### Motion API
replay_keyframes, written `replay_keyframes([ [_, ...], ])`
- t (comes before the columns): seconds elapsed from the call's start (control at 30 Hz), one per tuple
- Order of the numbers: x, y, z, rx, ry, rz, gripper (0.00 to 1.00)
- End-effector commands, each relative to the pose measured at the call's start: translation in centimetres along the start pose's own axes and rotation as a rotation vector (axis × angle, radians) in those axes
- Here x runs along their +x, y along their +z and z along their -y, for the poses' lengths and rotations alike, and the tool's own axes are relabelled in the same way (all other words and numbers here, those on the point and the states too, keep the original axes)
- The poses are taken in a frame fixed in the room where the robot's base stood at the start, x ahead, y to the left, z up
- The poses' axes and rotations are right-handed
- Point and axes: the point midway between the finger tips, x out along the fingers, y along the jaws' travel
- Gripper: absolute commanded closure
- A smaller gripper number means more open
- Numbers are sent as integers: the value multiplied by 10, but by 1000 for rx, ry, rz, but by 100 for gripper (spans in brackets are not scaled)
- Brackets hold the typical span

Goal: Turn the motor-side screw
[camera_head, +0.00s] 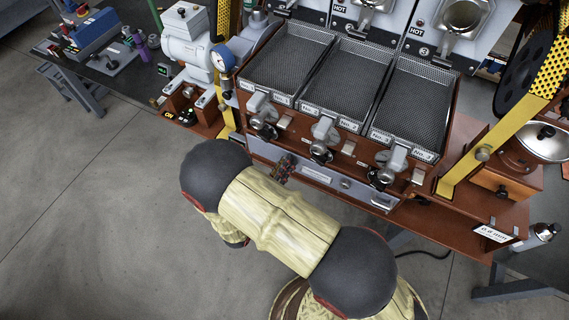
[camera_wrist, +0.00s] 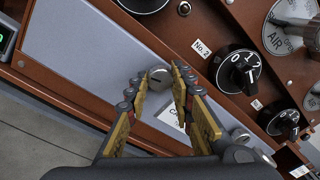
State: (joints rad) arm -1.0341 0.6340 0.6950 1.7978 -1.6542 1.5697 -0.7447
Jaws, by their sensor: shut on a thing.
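The motor-side screw (camera_wrist: 158,73) is a round silver head with a dark slot, set in the grey front panel (camera_wrist: 80,50). In the wrist view it sits between the fingertips of my gripper (camera_wrist: 159,77), which is shut on it. The slot lies nearly level in that picture. In the head view my gripper (camera_head: 284,164) is at the left part of the grey panel (camera_head: 262,153) and hides this screw. A second silver screw (camera_head: 346,184) shows farther right on the panel; it also shows in the wrist view (camera_wrist: 240,135).
Black dial knobs (camera_wrist: 238,71) and brown housing lie close to the right of my fingers in the wrist view. Levers (camera_head: 323,130) and mesh trays (camera_head: 345,75) are above the panel. The white motor (camera_head: 187,47) stands at the left. The floor in front is clear.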

Motion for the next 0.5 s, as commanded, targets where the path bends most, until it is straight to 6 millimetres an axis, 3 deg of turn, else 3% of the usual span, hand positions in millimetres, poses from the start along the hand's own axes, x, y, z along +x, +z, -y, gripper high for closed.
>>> replay_keyframes([
  [0.3, 0, 0, 0, 0, 0, 0, 100],
  [0.5, 0, 0, 0, 6, 1, 0, 100],
])
